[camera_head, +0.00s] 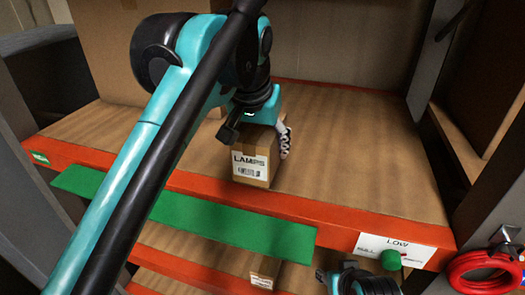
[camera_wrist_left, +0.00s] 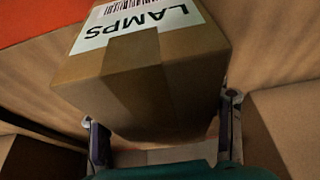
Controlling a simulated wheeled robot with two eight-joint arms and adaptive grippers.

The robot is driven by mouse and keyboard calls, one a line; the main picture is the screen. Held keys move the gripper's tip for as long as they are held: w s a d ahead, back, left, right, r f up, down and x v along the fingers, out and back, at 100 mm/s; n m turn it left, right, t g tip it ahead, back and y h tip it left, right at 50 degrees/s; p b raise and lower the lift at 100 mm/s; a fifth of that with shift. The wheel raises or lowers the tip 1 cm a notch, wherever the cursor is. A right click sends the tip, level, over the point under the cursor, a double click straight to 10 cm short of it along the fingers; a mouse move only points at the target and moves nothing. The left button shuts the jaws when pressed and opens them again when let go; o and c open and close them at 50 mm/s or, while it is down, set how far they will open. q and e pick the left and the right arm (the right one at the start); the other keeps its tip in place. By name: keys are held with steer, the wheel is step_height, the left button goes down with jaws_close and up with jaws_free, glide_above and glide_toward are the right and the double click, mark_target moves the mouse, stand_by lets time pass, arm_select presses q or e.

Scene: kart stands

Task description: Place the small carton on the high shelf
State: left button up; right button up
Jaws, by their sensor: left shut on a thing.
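The small carton (camera_head: 262,140) is brown with a white "LAMPS" label and sits at the front of an upper shelf board (camera_head: 360,150) with an orange front edge. I cannot tell whether its base touches the board. My left gripper (camera_head: 256,128) reaches in from above and behind, shut on the carton, one finger on each side. In the left wrist view the carton (camera_wrist_left: 150,75) fills the space between the fingers of the gripper (camera_wrist_left: 164,135), label facing away from the wrist. My right gripper (camera_head: 355,280) shows only partly at the bottom edge; its fingers are unclear.
A large carton (camera_head: 105,50) stands at the back left of the shelf. A green strip (camera_head: 190,217) runs along the front edge. Another carton (camera_head: 264,271) sits on the lower shelf. Red cable (camera_head: 480,272) hangs at right. Board right of the carton is clear.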

mark_target(257, 131)
arm_select(q)
steer(key=shift+a+f, duration=0.1)
steer(key=shift+f, duration=1.1)
steer(key=shift+f, duration=0.2)
steer(key=o, duration=1.6)
steer(key=shift+r, duration=0.1)
steer(key=v, duration=1.2)
steer(key=shift+r+b, duration=0.1)
steer(key=shift+b, duration=0.3)
